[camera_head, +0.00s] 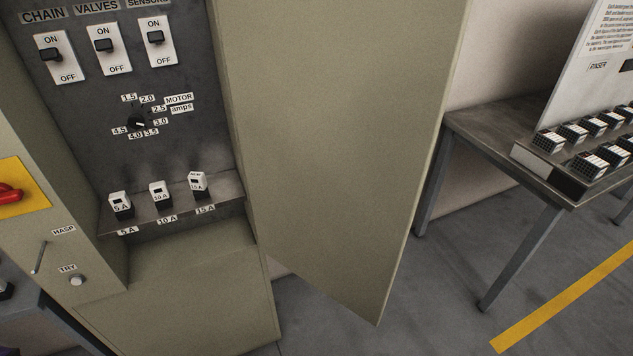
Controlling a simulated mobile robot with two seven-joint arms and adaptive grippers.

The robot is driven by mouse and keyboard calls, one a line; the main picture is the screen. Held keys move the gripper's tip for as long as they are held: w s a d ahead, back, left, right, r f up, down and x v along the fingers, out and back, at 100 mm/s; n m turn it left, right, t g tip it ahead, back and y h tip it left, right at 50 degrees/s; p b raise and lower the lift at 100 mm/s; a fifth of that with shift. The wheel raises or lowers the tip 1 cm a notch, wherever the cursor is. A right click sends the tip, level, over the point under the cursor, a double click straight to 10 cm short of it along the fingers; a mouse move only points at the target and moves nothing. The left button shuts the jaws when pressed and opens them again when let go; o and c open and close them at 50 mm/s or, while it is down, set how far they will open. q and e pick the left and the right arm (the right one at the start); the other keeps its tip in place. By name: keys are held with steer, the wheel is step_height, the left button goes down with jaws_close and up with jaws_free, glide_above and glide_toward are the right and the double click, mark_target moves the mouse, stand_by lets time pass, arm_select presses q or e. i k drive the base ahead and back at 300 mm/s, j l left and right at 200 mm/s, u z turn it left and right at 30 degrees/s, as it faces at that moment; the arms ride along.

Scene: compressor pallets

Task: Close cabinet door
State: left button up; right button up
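The cabinet door (340,140) is a large beige panel hinged at the right side of the cabinet. It stands swung open, outward to the right, and the cabinet's inside is exposed. The beige cabinet (190,305) fills the left of the view. Inside it, a dark grey panel (200,75) carries switches labelled CHAIN, VALVES and SENSORS, and a motor amps dial (138,121). A small shelf (170,216) holds 5 A, 10 A and 15 A blocks. Neither of my grippers is in view.
A red handle on a yellow plate (10,195), a HASP lever (40,257) and a TRY button (77,280) are on the cabinet front at left. A grey table (480,130) with several small blocks stands right of the door. Grey floor (430,290) is clear between them.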

mark_target(339, 106)
steer(key=i+l+u, duration=0.1)
steer(key=l+u, duration=0.25)
steer(key=l, duration=0.15)
steer(key=l+u, duration=1.15)
steer(key=l, duration=0.35)
steer(key=i+l+u, duration=0.15)
steer(key=u, duration=0.15)
steer(key=i+l+u, duration=0.1)
steer(key=l+u, duration=0.15)
steer(key=l, duration=0.15)
steer(key=i+l+u, duration=0.1)
steer(key=l+u, duration=0.2)
